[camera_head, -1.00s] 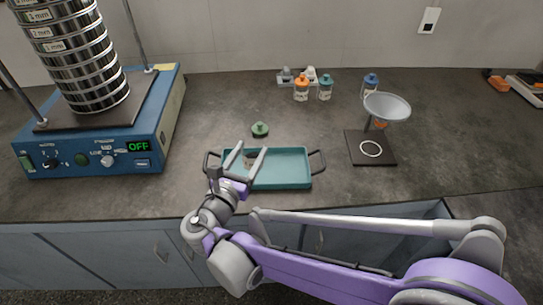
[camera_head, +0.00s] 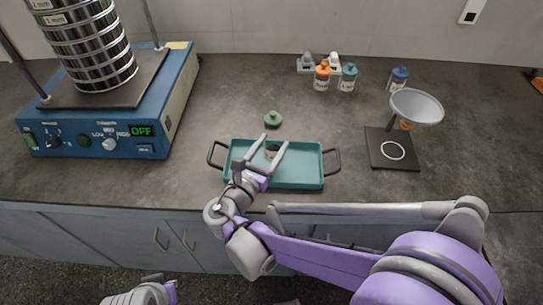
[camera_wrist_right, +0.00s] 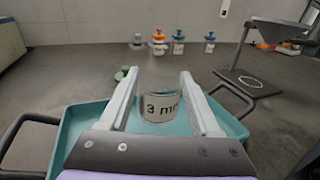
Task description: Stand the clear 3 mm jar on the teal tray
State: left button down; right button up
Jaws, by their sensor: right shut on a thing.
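The clear jar with the "3 mm" label (camera_wrist_right: 160,107) is upright between the fingers of my right gripper (camera_head: 274,141), which is shut on it. In the head view the jar (camera_head: 271,153) is small and partly hidden by the fingers. It is over the middle of the teal tray (camera_head: 306,181); I cannot tell whether its base touches the tray. The tray (camera_wrist_right: 68,140) also shows around the fingers in the right wrist view. My left gripper is not visible.
A green knobbed lid (camera_head: 272,119) lies behind the tray. The blue shaker (camera_head: 110,145) with its sieve stack (camera_head: 95,55) stands left. A funnel stand (camera_head: 393,160) is right. Orange-capped (camera_head: 322,77), teal-capped (camera_head: 348,78) and blue-capped (camera_head: 398,79) jars stand behind.

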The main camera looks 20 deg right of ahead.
aim_at(270, 158)
jog(key=shift+f+b, duration=0.5)
jog(key=shift+f, duration=1.25)
jog(key=shift+f, duration=0.1)
jog(key=o, duration=1.4)
jog(key=v, duration=1.2)
jog(key=shift+p, duration=0.35)
